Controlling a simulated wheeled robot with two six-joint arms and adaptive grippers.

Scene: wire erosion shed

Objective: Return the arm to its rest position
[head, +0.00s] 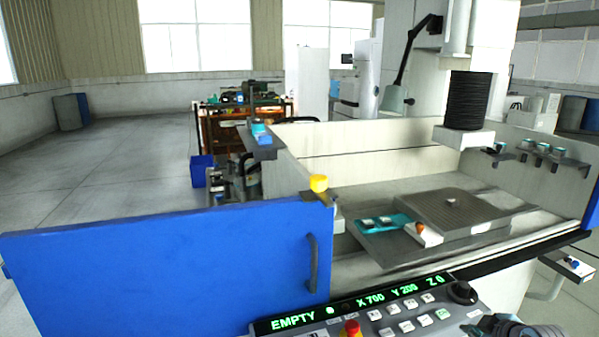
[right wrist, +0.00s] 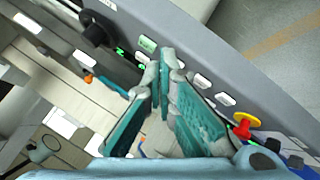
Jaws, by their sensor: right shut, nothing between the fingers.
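My right gripper (right wrist: 166,58) fills the middle of the right wrist view, its teal-padded fingers together at the tips with nothing between them. It is in front of the grey control panel (right wrist: 196,42); whether the tips touch the panel I cannot tell. In the head view only a part of my right gripper (head: 482,328) shows at the bottom edge, by the right end of the control panel (head: 395,308). The panel's display (head: 352,303) reads EMPTY, X 700, Y 200, Z 0. My left gripper is out of view.
A blue door (head: 165,270) with a dark handle (head: 313,262) stands at the left front of the machine. A red stop button (right wrist: 242,128) and a black knob (right wrist: 97,28) stick out of the panel.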

